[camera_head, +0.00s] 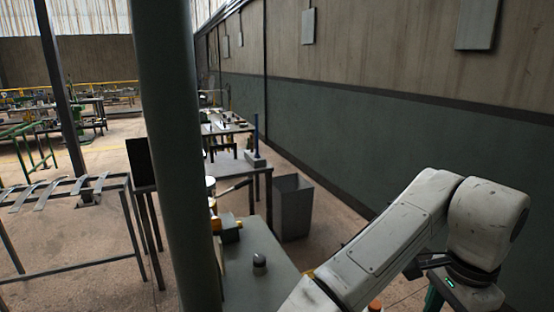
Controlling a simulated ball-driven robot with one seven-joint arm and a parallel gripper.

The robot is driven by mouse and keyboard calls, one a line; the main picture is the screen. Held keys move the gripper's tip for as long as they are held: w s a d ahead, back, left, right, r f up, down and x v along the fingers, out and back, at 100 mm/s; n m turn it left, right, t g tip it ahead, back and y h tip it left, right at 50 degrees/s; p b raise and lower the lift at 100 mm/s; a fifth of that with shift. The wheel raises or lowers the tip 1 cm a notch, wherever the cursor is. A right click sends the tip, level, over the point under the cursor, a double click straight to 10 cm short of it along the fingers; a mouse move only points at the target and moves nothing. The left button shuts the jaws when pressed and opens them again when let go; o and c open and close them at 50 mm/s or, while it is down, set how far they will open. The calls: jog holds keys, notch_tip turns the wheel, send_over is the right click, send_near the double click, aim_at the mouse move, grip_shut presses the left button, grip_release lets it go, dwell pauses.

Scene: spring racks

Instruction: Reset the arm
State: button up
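My white arm (385,240) rises from the bottom middle toward the right. It bends at a rounded joint (488,222) and turns down past a dark band with a small green light. The lower part of the arm is cut off by the bottom edge of the picture.
A green-grey bench (250,265) with small items stands left of my arm. A grey bin (292,208) is behind it. A thick green post (172,140) blocks part of the view. A metal rack (70,190) stands left. The wall (400,140) runs along the right.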

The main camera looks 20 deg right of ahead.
jog(key=d+f+n+t+h, duration=0.1)
jog(key=d+f+n+h, duration=0.2)
jog(key=d+n+h, duration=0.45)
notch_tip(320, 180, down, 6)
jog(key=n+t+y, duration=0.1)
jog(key=n+t, duration=0.1)
jog(key=n, duration=0.2)
jog(key=s+a+f+n+g+y, duration=0.1)
jog(key=s+a+f+n+y, duration=0.2)
jog(key=s+a+f, duration=0.4)
jog(key=s+a+f+n+g+y, duration=0.1)
jog(key=s+a+f+n+y, duration=0.2)
jog(key=s+a+f+n, duration=0.3)
jog(key=s+a+f, duration=0.1)
jog(key=a+f, duration=0.4)
jog(key=a, duration=0.1)
jog(key=shift+s+f, duration=0.15)
jog(key=shift+f, duration=0.05)
jog(key=shift+c, duration=0.3)
